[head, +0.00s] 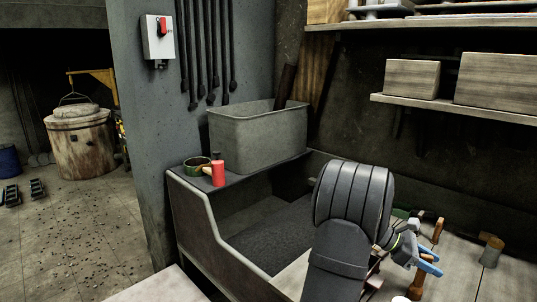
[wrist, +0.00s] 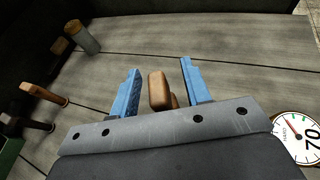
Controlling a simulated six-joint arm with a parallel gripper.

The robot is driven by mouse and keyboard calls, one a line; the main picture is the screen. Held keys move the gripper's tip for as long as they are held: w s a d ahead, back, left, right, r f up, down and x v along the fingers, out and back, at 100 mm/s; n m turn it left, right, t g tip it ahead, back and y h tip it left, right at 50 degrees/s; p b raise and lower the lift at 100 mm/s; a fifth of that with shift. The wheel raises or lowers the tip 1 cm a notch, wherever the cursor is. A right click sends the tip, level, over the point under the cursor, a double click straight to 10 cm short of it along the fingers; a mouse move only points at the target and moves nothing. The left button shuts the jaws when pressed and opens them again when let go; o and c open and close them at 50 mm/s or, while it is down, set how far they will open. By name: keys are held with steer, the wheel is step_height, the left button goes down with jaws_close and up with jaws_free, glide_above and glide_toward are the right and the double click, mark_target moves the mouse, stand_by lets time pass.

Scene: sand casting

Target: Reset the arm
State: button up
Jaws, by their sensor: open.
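My gripper (head: 428,262) is over the wooden bench at the lower right of the head view, with its blue fingers spread. In the wrist view my gripper (wrist: 156,82) is open. A brown wooden piece (wrist: 159,90) shows in the gap between the fingers, apart from both of them. Its lower part is hidden by the grey gripper body. In the head view a brown wooden tool (head: 416,286) stands just below the fingers. My dark arm covers part of the bench and sand trough.
The bench (wrist: 230,45) is bare beyond the fingers. A sand trough (head: 280,235), grey bin (head: 258,140) and red cylinder (head: 218,174) stand left of my arm. Shelves (head: 460,108) overhang the back.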

steer(key=shift+f, duration=0.1)
